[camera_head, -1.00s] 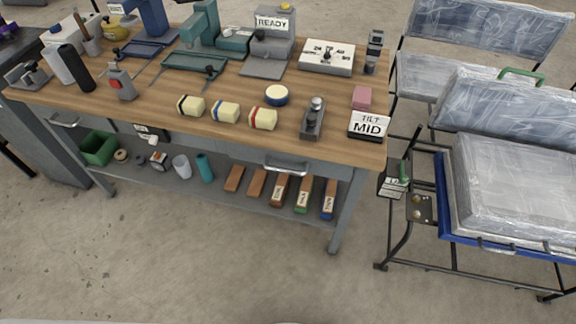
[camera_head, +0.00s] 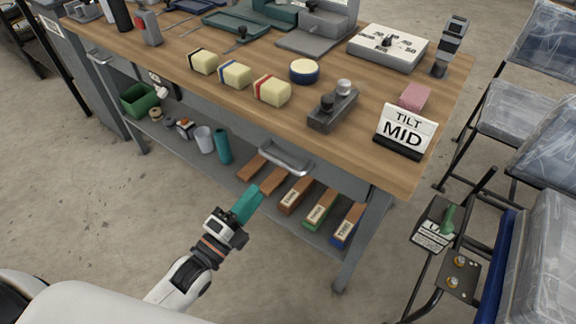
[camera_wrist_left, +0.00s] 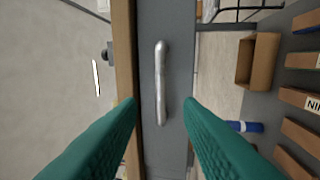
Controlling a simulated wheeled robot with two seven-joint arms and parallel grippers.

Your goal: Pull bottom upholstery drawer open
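A grey drawer front (camera_wrist_left: 180,145) with a silver bar handle (camera_head: 286,157) is under the wooden top of the workbench, on its right side; the drawer looks shut. In the left wrist view the handle (camera_wrist_left: 160,85) runs upright between my two teal fingers. My left gripper (camera_head: 250,199) is in front of and below the handle, apart from it. In the left wrist view the left gripper (camera_wrist_left: 161,103) is open and empty, with a finger on each side of the handle. My right gripper is not in view.
A lower shelf (camera_head: 190,145) holds several labelled orange-brown blocks, a green bin (camera_head: 139,99) and cups. A second handle (camera_head: 100,58) is at the bench's left. A "TILT MID" sign (camera_head: 404,130) stands on the top's right corner. Wrapped chairs stand right. Floor in front is clear.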

